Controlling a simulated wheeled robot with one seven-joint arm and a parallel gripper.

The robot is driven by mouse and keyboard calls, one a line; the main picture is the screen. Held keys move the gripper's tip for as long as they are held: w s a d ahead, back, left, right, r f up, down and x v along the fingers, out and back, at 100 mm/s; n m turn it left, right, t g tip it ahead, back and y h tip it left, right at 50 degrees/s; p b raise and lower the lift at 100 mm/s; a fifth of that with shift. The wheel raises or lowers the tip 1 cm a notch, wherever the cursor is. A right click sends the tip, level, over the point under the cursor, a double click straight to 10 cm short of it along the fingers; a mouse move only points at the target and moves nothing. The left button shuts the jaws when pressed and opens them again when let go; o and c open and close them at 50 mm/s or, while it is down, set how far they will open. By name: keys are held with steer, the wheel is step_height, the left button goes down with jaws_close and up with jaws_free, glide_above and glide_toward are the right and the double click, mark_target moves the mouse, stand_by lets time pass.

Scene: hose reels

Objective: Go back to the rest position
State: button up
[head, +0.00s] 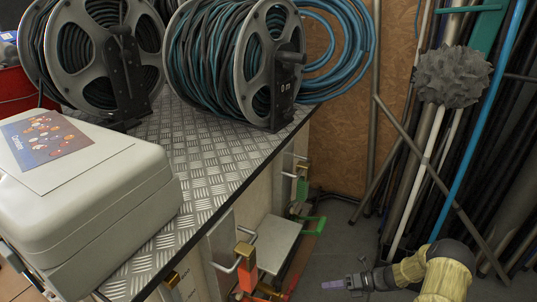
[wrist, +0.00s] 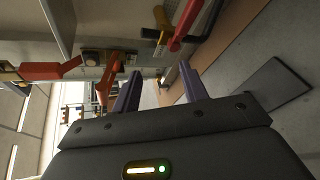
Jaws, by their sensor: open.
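My gripper (head: 334,284) shows at the lower right of the head view, low beside the metal-topped bench and apart from it. In the wrist view its two purple fingers (wrist: 160,92) are spread with nothing between them. My arm comes in from the lower right of the head view. Two hose reels, one at the left (head: 75,50) and one with a "0 m" mark (head: 250,75), stand on the checker-plate bench top (head: 215,150).
A pale case (head: 90,205) with a leaflet sits on the bench's near left. Red-orange (head: 246,268) and green (head: 312,224) handled parts stick out from the bench side. Poles and pipes (head: 440,150) with a grey brush head (head: 452,77) lean at the right. Some floor is clear between.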

steer(key=s+a+r+n+h+p, duration=0.2)
steer(key=s+r+n+h+p, duration=0.3)
steer(key=r+n, duration=0.7)
steer(key=s+a+r+n+h+p, duration=0.3)
steer(key=s+r+n, duration=0.5)
steer(key=r, duration=0.7)
steer(key=s+a+r+n+h+p, duration=0.1)
steer(key=s+r+n+h+p, duration=0.4)
steer(key=r+n, duration=0.75)
step_height(320, 180, up, 39)
steer(key=p, duration=3.6)
steer(key=shift+s+a+f+t+h, duration=0.2)
steer(key=shift+s+t+h, duration=0.1)
steer(key=shift+t+h, duration=0.1)
